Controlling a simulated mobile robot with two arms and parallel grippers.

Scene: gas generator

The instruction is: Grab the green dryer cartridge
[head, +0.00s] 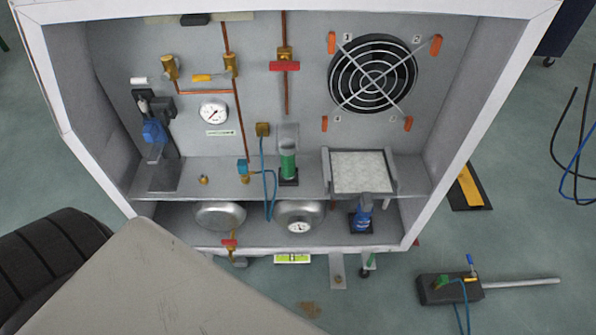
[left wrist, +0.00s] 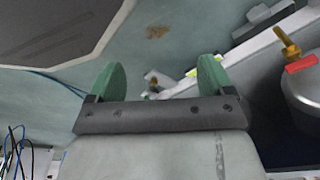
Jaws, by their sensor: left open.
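The green dryer cartridge (head: 288,163) stands upright on the cabinet's middle shelf, in a dark base with a clear upper part above it. It is not visible in the left wrist view. My left gripper (left wrist: 158,80) shows in the left wrist view with its two green fingers apart and nothing between them. Floor and the cabinet's lower edge lie beyond the fingers. Neither gripper can be made out in the head view.
A framed filter panel (head: 362,172) stands right of the cartridge, and a blue hose (head: 268,185) hangs to its left. A fan (head: 373,74) is on the back wall. The shelf edge (head: 250,200) runs below. A red-handled valve (left wrist: 300,64) shows in the wrist view.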

